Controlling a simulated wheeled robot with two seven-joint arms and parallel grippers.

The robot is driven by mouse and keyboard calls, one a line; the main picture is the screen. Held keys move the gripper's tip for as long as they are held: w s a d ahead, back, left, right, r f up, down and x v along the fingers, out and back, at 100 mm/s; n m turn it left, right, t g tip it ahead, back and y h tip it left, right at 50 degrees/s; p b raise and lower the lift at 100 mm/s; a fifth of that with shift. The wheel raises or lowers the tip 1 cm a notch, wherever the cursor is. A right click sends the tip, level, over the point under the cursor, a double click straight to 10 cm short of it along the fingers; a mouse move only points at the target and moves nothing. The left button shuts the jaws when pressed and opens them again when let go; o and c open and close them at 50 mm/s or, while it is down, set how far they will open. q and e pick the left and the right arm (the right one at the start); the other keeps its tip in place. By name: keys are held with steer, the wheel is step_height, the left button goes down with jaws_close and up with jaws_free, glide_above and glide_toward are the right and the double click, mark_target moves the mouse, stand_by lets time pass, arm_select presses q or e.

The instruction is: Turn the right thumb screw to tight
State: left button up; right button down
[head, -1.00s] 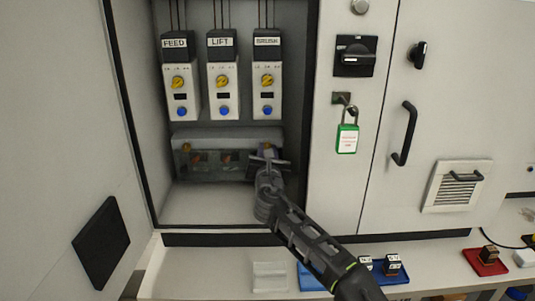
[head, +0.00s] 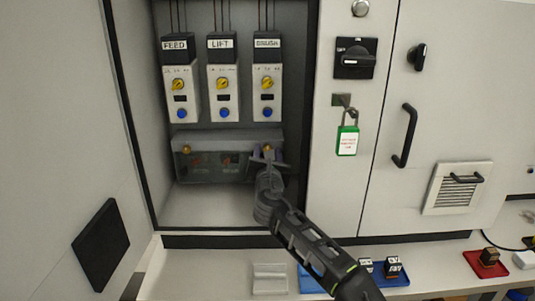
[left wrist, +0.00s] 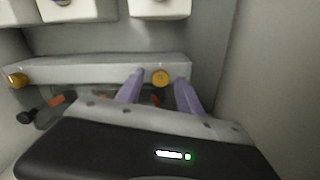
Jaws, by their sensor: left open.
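The right thumb screw (head: 268,148) is a small yellow knob at the upper right of a low grey box with a see-through front (head: 225,176), on the cabinet floor. It also shows in the left wrist view (left wrist: 160,77). The left thumb screw (head: 186,149) is at the box's other end. My left gripper (head: 268,161) is open at the right screw. In the left wrist view its two purple fingers stand on either side of the screw, apart from it in the picture. I cannot tell how deep they reach. My right gripper is not in view.
Three units labelled FEED (head: 181,90), LIFT (head: 223,90) and BRUSH (head: 267,90) hang above the box. The cabinet's right wall is close to my gripper. A green padlock (head: 347,140) hangs on the panel to the right. Blue and red trays sit on the ledge below.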

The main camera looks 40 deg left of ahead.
arm_select(q)
steer(key=v, duration=0.7)
steer(key=shift+s+d+b, duration=0.25)
steer(key=shift+s+b, duration=0.05)
steer(key=shift+b, duration=0.1)
steer(key=shift+f, duration=0.1)
